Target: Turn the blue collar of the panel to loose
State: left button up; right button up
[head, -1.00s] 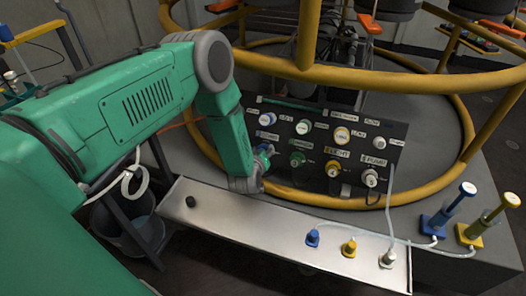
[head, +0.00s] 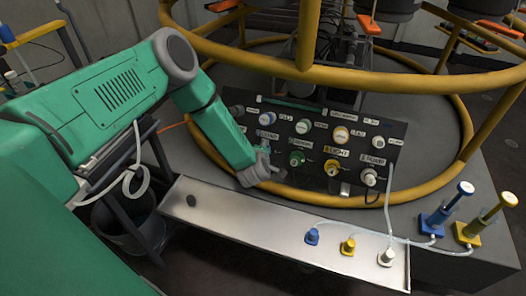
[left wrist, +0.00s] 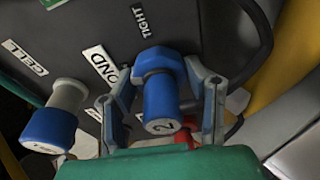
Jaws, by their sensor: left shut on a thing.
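The dark panel (head: 380,148) stands tilted behind the metal tray, with labelled knobs and collars in rows. In the left wrist view the blue collar (left wrist: 158,62) sits on the panel, with a blue cylinder marked 2 on its near end. A TIGHT label (left wrist: 151,20) is beside it. My left gripper (left wrist: 163,100) has one finger on each side of the blue piece and is shut on it. In the head view my left gripper (head: 266,163) is at the panel's lower left corner, and the collar is mostly hidden there. My right gripper is not in view.
A second blue-capped fitting (left wrist: 50,128) is left of the gripper, near the CELL label. A metal tray (head: 255,225) with blue, yellow and white plugs lies in front. Yellow rails (head: 350,75) surround the panel. Blue and yellow plungers (head: 460,190) stand at right.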

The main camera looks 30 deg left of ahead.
pick_arm(q)
jog(key=shift+s+a+f+n+g, duration=0.1)
jog(key=shift+f+n+g, duration=0.05)
jog(key=shift+n, duration=0.65)
jog(key=shift+s+f+n+g, duration=0.1)
jog(key=shift+n+g, duration=0.05)
jog(key=shift+n, duration=0.65)
jog(key=o, duration=1.2)
jog(key=shift+s, duration=0.1)
jog(key=shift+c, duration=0.2)
jog(key=shift+r, duration=0.1)
jog(key=shift+s+d+r, duration=0.15)
jog(key=shift+d+r, duration=0.05)
jog(key=shift+r, duration=0.05)
jog(key=v, duration=1.1)
jog(key=shift+s+a+f, duration=0.1)
jog(key=shift+s+a, duration=0.05)
